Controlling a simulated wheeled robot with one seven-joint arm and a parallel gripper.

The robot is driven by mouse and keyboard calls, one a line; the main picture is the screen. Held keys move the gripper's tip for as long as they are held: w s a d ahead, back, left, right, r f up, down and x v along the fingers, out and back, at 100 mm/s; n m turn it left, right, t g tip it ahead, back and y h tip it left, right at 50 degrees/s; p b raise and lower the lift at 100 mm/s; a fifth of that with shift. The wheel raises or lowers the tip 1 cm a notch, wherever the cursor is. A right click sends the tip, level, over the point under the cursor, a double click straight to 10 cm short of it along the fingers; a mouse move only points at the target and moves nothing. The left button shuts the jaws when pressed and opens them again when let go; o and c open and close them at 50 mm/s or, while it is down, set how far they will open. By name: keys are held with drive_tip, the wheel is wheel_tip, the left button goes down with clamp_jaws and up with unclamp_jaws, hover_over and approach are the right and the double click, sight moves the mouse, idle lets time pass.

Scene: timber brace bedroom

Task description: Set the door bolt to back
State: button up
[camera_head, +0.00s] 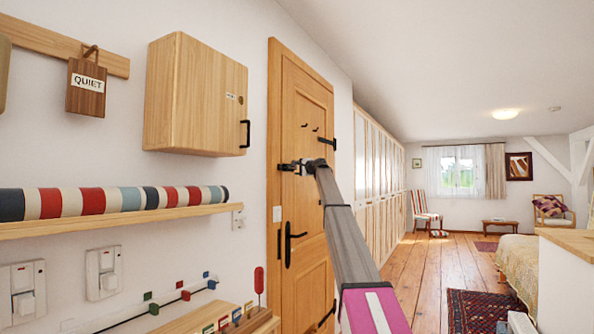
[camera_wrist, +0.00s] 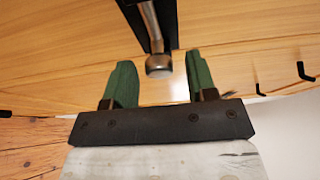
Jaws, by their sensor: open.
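The wooden door (camera_head: 305,105) stands in the left middle of the head view. Its dark bolt (camera_head: 288,166) sits at the door's left edge, above the handle. In the wrist view the bolt shows as a dark plate with a metal rod ending in a round knob (camera_wrist: 159,66). My gripper (camera_wrist: 160,62) is open, with its two green fingers apart on either side of the knob and a gap to each. In the head view my gripper (camera_head: 306,165) is small and dark against the door at bolt height. Whether the bolt is forward or back I cannot tell.
A black door handle (camera_head: 289,243) is below the bolt. Small dark hooks (camera_head: 304,125) are higher on the door. A wall cabinet (camera_head: 195,97) and a shelf with a striped roll (camera_head: 110,201) are to the left. Open wooden floor (camera_head: 432,270) lies to the right.

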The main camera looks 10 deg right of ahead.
drive_tip(key=v, duration=0.9)
drive_tip(key=shift+s, duration=0.2)
drive_tip(key=shift+d, duration=0.15)
drive_tip(key=s+a+f+n+g+h, duration=0.2)
drive_tip(key=s+f, duration=0.5)
drive_tip(key=f, duration=1.1)
drive_tip(key=s+a+f+n+g+h, duration=0.1)
drive_tip(key=s+a+f+g, duration=0.2)
drive_tip(key=s+f, duration=0.95)
drive_tip(key=s+a+f+n+g+h, duration=0.1)
drive_tip(key=s+a+f+n+g, duration=0.15)
drive_tip(key=f, duration=1.95)
drive_tip(key=s+a+f+n+g+h, duration=0.2)
drive_tip(key=s+f+n+g, duration=0.15)
drive_tip(key=s+f, duration=1.6)
drive_tip(key=s+f+n+g+h, duration=0.1)
drive_tip(key=s+f, duration=0.2)
drive_tip(key=s, duration=0.5)
drive_tip(key=s+d+f+g+h, duration=0.1)
drive_tip(key=s+f, duration=0.3)
drive_tip(key=s, duration=0.4)
drive_tip(key=s+f+n+g+h, duration=0.1)
drive_tip(key=s+f+g, duration=0.1)
drive_tip(key=s, duration=0.7)
drive_tip(key=shift+d+f+n+h, duration=0.3)
drive_tip(key=shift+d+f, duration=0.1)
drive_tip(key=shift+f, duration=0.45)
